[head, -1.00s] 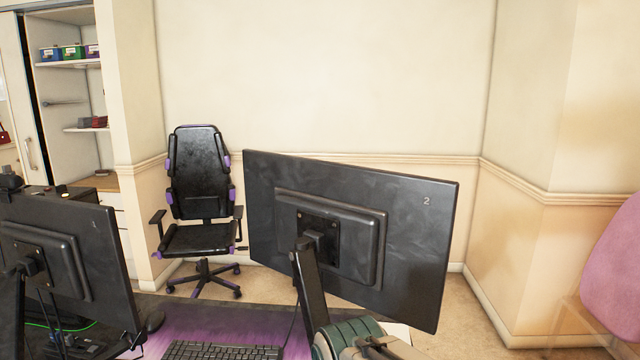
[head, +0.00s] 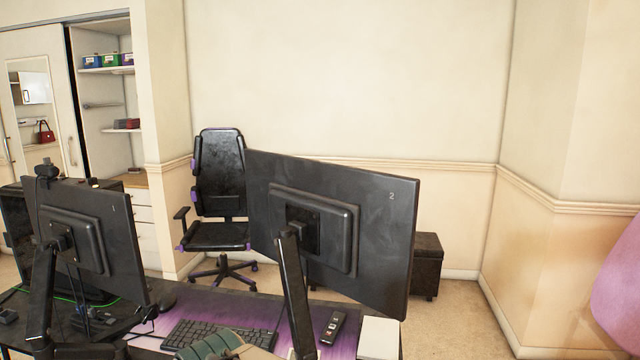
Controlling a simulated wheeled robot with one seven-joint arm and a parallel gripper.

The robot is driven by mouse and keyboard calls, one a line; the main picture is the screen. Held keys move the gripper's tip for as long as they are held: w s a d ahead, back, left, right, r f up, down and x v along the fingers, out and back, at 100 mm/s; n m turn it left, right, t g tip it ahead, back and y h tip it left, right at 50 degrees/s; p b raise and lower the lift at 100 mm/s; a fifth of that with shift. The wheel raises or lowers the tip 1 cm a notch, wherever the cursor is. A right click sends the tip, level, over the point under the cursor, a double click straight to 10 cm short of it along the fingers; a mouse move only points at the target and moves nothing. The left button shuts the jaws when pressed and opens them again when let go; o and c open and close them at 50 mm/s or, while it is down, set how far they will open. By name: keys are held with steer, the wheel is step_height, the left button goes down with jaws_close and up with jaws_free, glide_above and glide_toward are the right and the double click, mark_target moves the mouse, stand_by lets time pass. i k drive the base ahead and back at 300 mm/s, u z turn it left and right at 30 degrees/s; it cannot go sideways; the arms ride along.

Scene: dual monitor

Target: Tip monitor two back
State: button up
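Monitor two (head: 385,245) is a black screen marked "2", seen from behind in the middle of the head view. It stands at an angle, roughly upright, held by a black mount arm (head: 293,290) that rises from the desk (head: 215,312). Monitor one (head: 120,235), marked "1", is also seen from behind at the left. A green and beige part at the bottom edge looks like part of my arm, below and left of monitor two and apart from its panel. My gripper's fingers are not visible.
On the desk lie a keyboard (head: 212,337), a remote-like device (head: 333,327) and a white box (head: 378,338). A black office chair (head: 222,200) and a dark stool (head: 428,265) stand behind. A pink chair back (head: 618,280) is at the right. Open floor lies right of monitor two.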

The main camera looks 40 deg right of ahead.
mark_target(357, 227)
steer(key=k, duration=0.6)
steer(key=z, duration=1.25)
steer(key=i, duration=0.3)
steer(key=u, duration=0.1)
